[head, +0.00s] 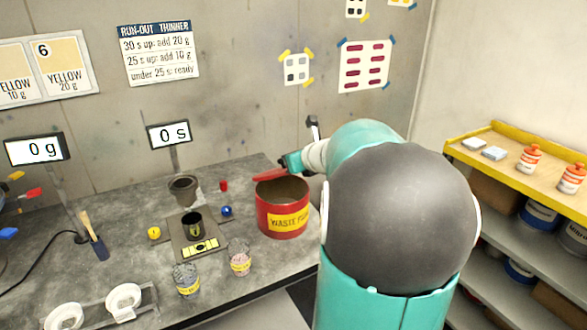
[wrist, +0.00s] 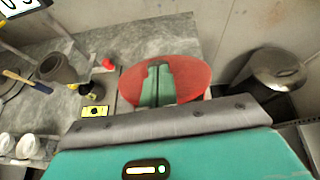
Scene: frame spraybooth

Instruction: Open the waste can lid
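The red waste can (head: 283,222) with a yellow label stands upright on the grey bench, left of my arm. Its brown inside shows through the top. A thin red edge, which looks like the lid (head: 267,176), shows above the back left of the rim, raised and nearly edge-on. In the wrist view the lid (wrist: 192,82) is a red disc behind my fingers. My gripper (wrist: 158,68) has its two fingers close together over the disc's middle. In the head view my gripper (head: 288,163) is at the lid's right end. Whether the fingers pinch anything is hidden.
Left of the can are a scale (head: 190,240) with a dark cup, a grey pot (head: 184,188), small coloured balls and two clear cups. A dark round bin (wrist: 275,70) is at right in the wrist view. A yellow-edged shelf (head: 510,160) is at the right.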

